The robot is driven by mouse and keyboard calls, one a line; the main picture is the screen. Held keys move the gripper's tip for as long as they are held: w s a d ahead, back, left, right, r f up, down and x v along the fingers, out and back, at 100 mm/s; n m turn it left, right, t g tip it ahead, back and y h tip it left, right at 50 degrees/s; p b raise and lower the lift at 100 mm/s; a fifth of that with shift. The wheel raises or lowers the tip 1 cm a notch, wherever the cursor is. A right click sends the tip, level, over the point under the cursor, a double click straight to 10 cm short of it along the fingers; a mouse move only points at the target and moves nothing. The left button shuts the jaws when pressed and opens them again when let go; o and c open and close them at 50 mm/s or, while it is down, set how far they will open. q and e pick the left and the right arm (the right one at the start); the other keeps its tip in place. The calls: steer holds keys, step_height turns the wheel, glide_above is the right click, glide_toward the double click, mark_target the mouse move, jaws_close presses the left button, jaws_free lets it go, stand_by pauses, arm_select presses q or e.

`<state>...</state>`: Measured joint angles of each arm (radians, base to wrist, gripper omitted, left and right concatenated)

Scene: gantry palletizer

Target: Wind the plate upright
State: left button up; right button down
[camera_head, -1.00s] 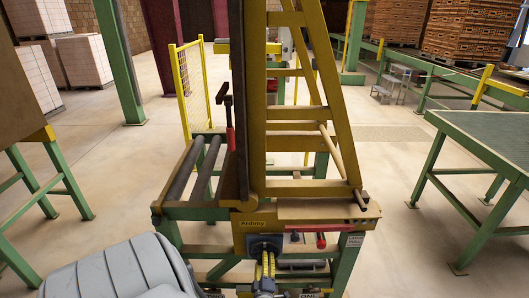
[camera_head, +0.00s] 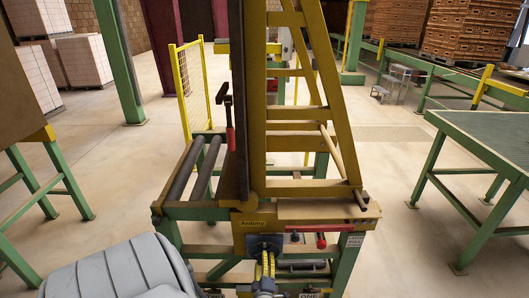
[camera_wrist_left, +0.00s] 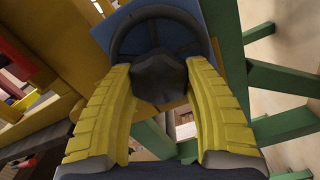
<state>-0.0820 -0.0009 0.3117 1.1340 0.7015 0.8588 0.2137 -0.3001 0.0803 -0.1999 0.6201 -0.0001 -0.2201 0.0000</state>
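The plate (camera_head: 237,110) stands about upright, seen nearly edge-on as a tall dark slab. A yellow ladder-like frame (camera_head: 295,140) stands against its right side. Below, on the front of the yellow housing (camera_head: 252,222), is a dark round handwheel (camera_head: 264,243). My left gripper (camera_head: 265,268) is at this wheel. In the left wrist view the wheel's rim (camera_wrist_left: 165,22) shows on a blue plate, and the yellow fingers (camera_wrist_left: 160,85) close on both sides of its dark faceted hub (camera_wrist_left: 160,78). My right gripper is not in view.
Dark rollers (camera_head: 195,165) on a green frame lie left of the plate. A red-handled clamp (camera_head: 229,125) stands beside it. A green table (camera_head: 490,145) is at the right, a yellow mesh fence (camera_head: 195,90) behind. Floor is clear between stands.

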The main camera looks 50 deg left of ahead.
arm_select(q)
steer(key=o, duration=0.4)
steer(key=shift+s+a+r, duration=0.15)
steer(key=shift+a, duration=0.1)
steer(key=shift+o, duration=0.8)
steer(key=shift+d, duration=0.15)
steer(key=shift+d, duration=0.1)
steer(key=v, duration=1.1)
steer(key=shift+s+d, duration=0.25)
steer(key=shift+d, duration=0.05)
